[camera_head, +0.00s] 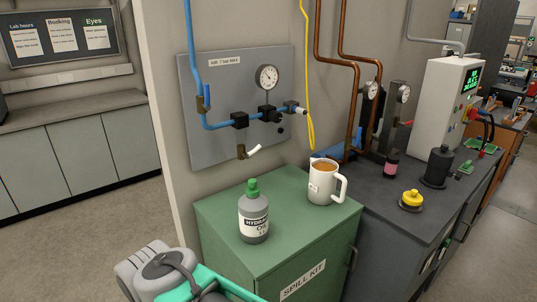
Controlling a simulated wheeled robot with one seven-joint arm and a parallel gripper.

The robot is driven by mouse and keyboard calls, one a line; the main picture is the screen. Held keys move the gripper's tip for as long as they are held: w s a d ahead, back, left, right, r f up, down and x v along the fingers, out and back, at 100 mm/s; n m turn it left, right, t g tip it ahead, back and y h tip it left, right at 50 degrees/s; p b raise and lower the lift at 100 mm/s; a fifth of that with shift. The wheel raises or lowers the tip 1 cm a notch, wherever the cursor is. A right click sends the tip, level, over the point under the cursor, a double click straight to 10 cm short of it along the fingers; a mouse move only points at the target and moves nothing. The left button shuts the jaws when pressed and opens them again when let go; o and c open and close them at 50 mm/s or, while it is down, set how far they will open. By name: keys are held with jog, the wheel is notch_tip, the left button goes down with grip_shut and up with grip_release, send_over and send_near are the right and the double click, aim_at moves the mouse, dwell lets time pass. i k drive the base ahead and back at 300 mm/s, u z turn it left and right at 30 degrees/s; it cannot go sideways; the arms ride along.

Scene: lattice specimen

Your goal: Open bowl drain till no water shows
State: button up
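A grey wall panel (205,140) carries a blue air pipe (216,126), black blocks (268,113) and a round gauge (267,77). Its label seems to read an air pressure limit. Low on the panel sits a small brass fitting with a white lever (253,152), slanting up to the right. Another brass valve with a blue handle (207,97) is on the vertical pipe. I cannot make out a clear filter bowl or any water in it at this size. Grey and teal parts of my arm show at the bottom left. My gripper is not in view.
A green spill kit cabinet (230,232) stands below the panel. On it are a grey oil bottle (254,222) with a green cap and a white mug (324,185) of brown liquid. A yellow hose (309,128) and copper pipes (352,95) run at the right.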

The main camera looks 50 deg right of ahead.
aim_at(247, 156)
jog(key=z, duration=0.95)
jog(key=k, duration=0.1)
jog(key=u, duration=1.8)
jog(key=i, duration=0.6)
jog(key=z, duration=0.5)
jog(key=i, duration=0.5)
jog(key=z, duration=0.5)
